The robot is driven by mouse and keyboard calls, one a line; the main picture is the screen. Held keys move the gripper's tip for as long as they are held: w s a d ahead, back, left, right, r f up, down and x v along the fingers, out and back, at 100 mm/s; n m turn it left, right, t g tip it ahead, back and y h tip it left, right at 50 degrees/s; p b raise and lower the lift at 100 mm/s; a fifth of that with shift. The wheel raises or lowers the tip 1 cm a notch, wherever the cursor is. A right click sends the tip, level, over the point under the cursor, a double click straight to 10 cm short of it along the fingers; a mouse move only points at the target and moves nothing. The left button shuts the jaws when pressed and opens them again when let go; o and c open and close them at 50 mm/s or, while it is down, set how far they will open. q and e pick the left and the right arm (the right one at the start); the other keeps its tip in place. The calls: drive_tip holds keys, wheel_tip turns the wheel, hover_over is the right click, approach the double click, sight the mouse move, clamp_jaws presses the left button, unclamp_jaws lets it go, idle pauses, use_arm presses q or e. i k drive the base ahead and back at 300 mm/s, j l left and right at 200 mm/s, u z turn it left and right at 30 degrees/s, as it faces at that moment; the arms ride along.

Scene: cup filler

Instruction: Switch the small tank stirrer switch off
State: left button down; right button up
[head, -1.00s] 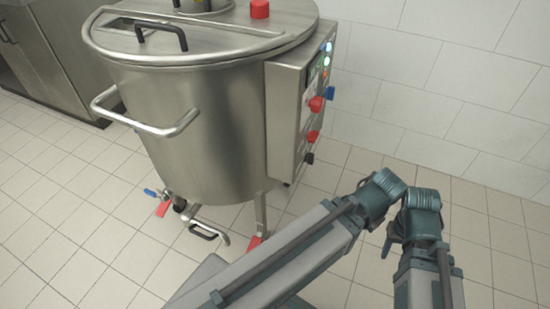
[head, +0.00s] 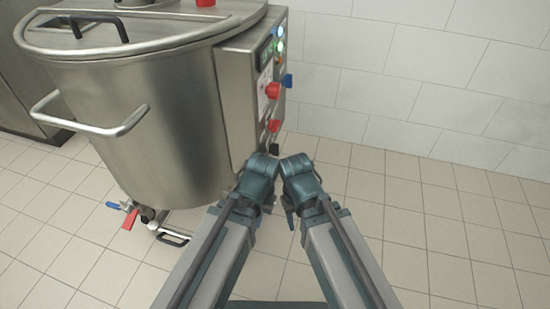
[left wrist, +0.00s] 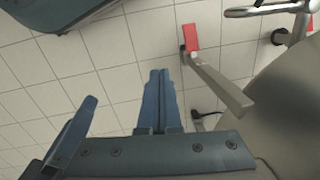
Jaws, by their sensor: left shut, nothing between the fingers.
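The steel tank (head: 150,120) has a control box (head: 238,90) on its right side. Its panel carries a red knob (head: 272,91), a blue handle (head: 287,80), a lower red knob (head: 275,126) and a dark knob (head: 273,153). I cannot tell which is the stirrer switch, as labels are too small to read. My left gripper (left wrist: 160,80) is shut and empty in the left wrist view, with floor beyond it. In the head view, my left arm's end is below the control box, apart from the knobs. My right arm is beside it; its jaws cannot be made out.
Panel lights (head: 281,46) glow green and whitish. A curved steel handle (head: 90,125) sticks out from the tank front. Tiled floor (head: 430,220) is free on the right.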

sight(274, 150)
drive_tip(key=l, duration=0.6)
drive_tip(key=k+l+u, duration=0.1)
drive_tip(key=l, duration=0.5)
drive_tip(key=k+l, duration=0.15)
drive_tip(key=l, duration=0.45)
